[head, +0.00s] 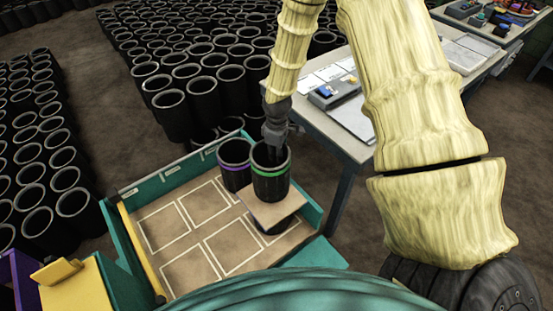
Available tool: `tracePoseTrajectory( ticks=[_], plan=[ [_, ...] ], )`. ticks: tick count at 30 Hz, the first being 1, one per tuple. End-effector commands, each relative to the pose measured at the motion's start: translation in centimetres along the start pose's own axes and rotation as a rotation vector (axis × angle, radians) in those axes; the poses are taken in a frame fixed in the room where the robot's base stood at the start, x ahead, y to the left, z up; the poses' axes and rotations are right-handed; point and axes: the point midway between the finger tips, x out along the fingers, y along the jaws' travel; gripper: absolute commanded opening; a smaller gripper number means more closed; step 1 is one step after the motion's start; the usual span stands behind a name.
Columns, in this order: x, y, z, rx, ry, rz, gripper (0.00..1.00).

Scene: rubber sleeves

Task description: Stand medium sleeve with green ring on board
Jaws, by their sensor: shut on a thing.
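The dark sleeve with the green ring (270,185) is upright at the right back of a teal-sided bed. My gripper (275,150) reaches down from above and is shut on its rim. A square tan board (291,205) is directly under this sleeve; I cannot tell whether the sleeve's bottom touches it. Another dark round sleeve (271,230) shows partly below the board, mostly hidden by it. A dark sleeve with a purple ring (231,172) stands just to the left of the green-ringed one.
The bed floor (188,233) has pale outlined rectangles, and its left and front parts are empty. A yellow bar (142,255) runs along its left side. Many black sleeves (55,175) stand on the ground behind and left. A grey table (345,140) is at the right.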

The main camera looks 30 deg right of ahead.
Motion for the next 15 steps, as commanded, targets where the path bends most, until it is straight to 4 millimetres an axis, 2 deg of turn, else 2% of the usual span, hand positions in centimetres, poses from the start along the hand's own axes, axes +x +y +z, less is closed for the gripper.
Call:
tracePoseTrajectory(
  ticks=[15],
  plan=[
    [3.2,-0.1,0.0,-0.001,0.0,-0.001,0.0]
  ],
)
